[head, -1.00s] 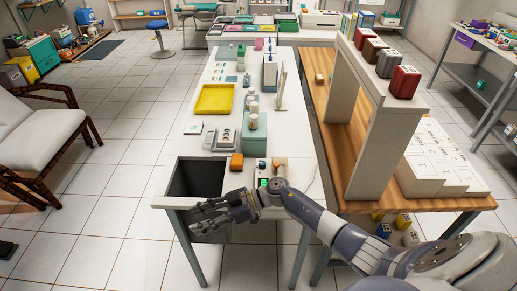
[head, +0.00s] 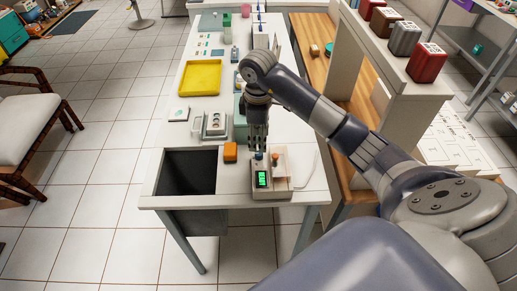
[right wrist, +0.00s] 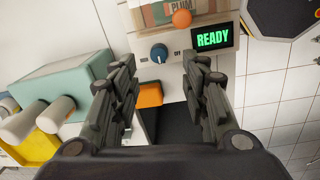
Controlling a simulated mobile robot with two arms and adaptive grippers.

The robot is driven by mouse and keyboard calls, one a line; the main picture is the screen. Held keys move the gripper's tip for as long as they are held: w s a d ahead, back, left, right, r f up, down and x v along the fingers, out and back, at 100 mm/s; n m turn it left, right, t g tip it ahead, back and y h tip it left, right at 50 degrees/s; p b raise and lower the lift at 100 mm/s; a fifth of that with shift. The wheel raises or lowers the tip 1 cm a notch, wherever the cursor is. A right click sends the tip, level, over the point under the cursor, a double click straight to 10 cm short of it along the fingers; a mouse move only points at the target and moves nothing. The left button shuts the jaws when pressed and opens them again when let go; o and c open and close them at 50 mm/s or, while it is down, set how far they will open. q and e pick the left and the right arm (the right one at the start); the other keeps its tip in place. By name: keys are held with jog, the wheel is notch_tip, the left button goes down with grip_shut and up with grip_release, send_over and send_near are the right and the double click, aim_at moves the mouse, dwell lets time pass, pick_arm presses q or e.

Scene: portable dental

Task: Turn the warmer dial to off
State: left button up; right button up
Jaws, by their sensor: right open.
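The warmer (head: 283,186) is a small pale device at the near right corner of the white table. Its display (head: 262,179) is lit green, and in the right wrist view the display (right wrist: 212,40) reads READY. The blue dial (right wrist: 159,53) with a pale pointer mark sits left of the display in that view. My right gripper (head: 258,150) points down over the dial side of the warmer. In the right wrist view its open fingers (right wrist: 160,62) are on either side of the dial, with nothing held. Whether they touch it cannot be told. My left gripper is out of view.
An orange block (head: 230,151) and an open dark bin (head: 188,172) are left of the warmer. A yellow tray (head: 200,77) lies farther back. A wooden bench with a raised shelf is to the right.

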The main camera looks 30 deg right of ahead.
aim_at(259, 153)
jog(key=f, duration=0.5)
jog(key=f+p, duration=0.1)
jog(key=f, duration=0.1)
jog(key=shift+w+d+f, duration=0.2)
jog(key=shift+w+f, duration=0.05)
grip_shut()
